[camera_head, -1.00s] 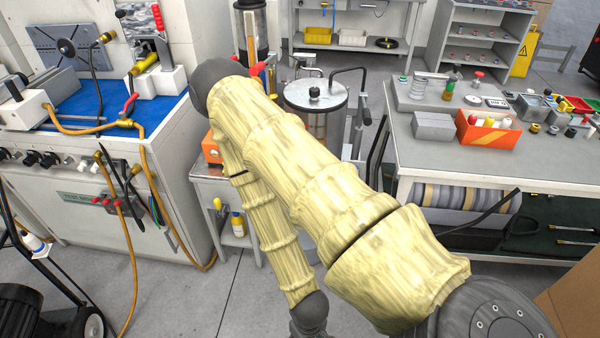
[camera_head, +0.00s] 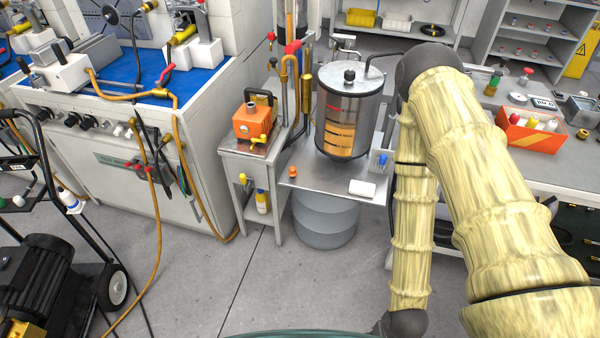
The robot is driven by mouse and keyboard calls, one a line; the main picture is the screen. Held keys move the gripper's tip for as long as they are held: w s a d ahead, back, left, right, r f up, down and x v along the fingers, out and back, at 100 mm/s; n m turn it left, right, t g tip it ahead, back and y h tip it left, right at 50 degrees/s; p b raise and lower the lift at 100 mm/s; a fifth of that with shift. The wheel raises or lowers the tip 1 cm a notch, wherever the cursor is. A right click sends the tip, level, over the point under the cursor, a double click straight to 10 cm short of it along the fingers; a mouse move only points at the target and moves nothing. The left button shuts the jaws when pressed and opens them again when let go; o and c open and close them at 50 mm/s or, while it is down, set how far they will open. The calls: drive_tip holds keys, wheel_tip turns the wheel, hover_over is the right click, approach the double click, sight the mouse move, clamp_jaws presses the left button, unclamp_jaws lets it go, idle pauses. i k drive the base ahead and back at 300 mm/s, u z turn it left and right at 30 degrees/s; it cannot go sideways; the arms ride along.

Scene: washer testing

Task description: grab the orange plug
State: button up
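A small orange plug (camera_head: 292,172) stands near the left front corner of a metal shelf (camera_head: 330,182), in front of the steel cylinder tank (camera_head: 350,115). Nothing touches it from above. My arm, in a pale yellow sleeve, runs down the right side of the view, to the right of the shelf. Its forearm leaves at the bottom edge, so my gripper is out of view.
A white block (camera_head: 362,189) and a blue knob (camera_head: 382,160) are on the same shelf. An orange pump box (camera_head: 252,122) sits on a small side table to the left. A workbench (camera_head: 200,120) is further left, a parts table (camera_head: 575,165) right.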

sight(292, 172)
drive_tip(key=u, duration=3.2)
drive_tip(key=k, duration=1.3)
drive_tip(key=z, duration=2.05)
drive_tip(key=i, duration=1)
